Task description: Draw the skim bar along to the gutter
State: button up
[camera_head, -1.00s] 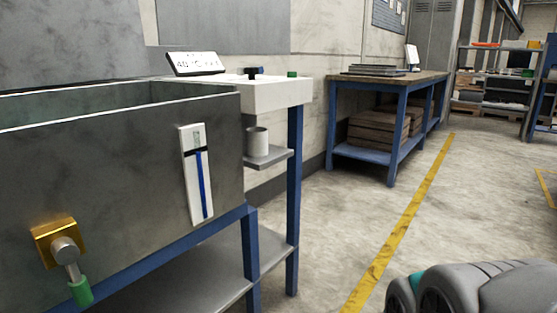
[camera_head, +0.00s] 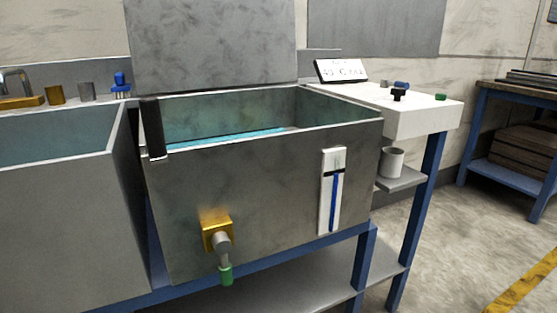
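A grey metal tank (camera_head: 270,180) stands in the middle, with a strip of bright blue liquid (camera_head: 235,136) inside. A dark bar (camera_head: 152,125) with a pale near end lies at the tank's left end, reaching from the front rim toward the back; it looks like the skim bar. I cannot make out a gutter for certain. My gripper is not in view.
A second tank (camera_head: 55,190) adjoins on the left. A white counter (camera_head: 425,118) and a shelf cup (camera_head: 391,162) are at right. Floor is clear at lower right.

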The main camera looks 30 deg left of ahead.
aim_at(149, 106)
jog(key=u, duration=2)
